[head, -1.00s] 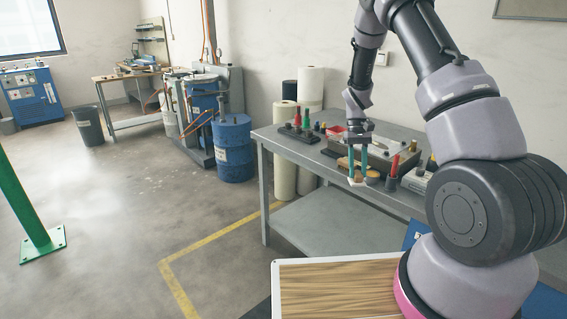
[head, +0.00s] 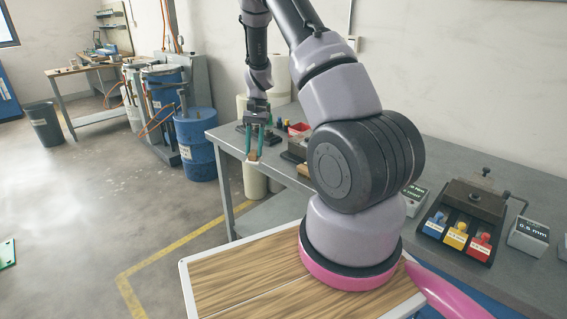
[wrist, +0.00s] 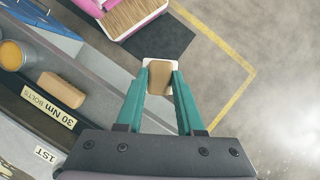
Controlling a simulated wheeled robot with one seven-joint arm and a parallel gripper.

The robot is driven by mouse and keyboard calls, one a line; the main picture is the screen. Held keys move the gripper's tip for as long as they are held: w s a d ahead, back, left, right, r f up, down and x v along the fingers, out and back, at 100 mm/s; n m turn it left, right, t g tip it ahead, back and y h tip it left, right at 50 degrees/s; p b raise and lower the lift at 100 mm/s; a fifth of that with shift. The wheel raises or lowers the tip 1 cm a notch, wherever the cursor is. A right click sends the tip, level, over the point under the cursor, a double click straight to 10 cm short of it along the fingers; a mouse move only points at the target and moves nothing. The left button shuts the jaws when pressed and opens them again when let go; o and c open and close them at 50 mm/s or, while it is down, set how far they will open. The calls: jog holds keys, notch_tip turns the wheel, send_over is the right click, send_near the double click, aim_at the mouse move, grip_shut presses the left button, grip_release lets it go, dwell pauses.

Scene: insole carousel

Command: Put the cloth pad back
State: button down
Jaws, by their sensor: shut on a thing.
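My gripper (head: 253,152) is shut on the cloth pad (wrist: 158,76), a small tan block with a white rim or layer showing around it. The pad also shows between the teal fingertips in the head view (head: 252,158). In the wrist view the floor lies below the pad, and the bench edge is to its left. The gripper hangs near the front edge of the grey bench (head: 225,150), toward its left end. The pad's underside is hidden.
In the wrist view a tan block (wrist: 62,90) lies beside a "30 Nm BOLTS" label (wrist: 48,107) and a cup with orange contents (wrist: 12,56). A red tray (head: 299,129) stands on the bench. My arm hides the bench middle.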

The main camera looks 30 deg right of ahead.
jog(key=w+d+r+m+t+h, duration=0.15)
jog(key=d+m+t, duration=0.35)
jog(key=m, duration=0.7)
jog(key=w+d+r+m+t+y, duration=0.1)
jog(key=d+r+m+t, duration=0.15)
jog(key=d+m, duration=0.7)
jog(key=shift+s+a+f+m+t+h, duration=0.1)
jog(key=shift+a+f+m, duration=0.3)
jog(key=shift+f, duration=1.3)
jog(key=shift+a+f+m+t+h, duration=0.15)
jog(key=shift+a+f+m, duration=0.25)
jog(key=shift+f, duration=1.3)
jog(key=shift+s+a+f+m+h, duration=0.1)
jog(key=shift+a+f+m, duration=0.3)
jog(key=shift+f, duration=1.3)
jog(key=shift+d, duration=0.15)
jog(key=c, duration=0.5)
grip_release()
jog(key=shift+f, duration=0.1)
jog(key=shift+c, duration=0.2)
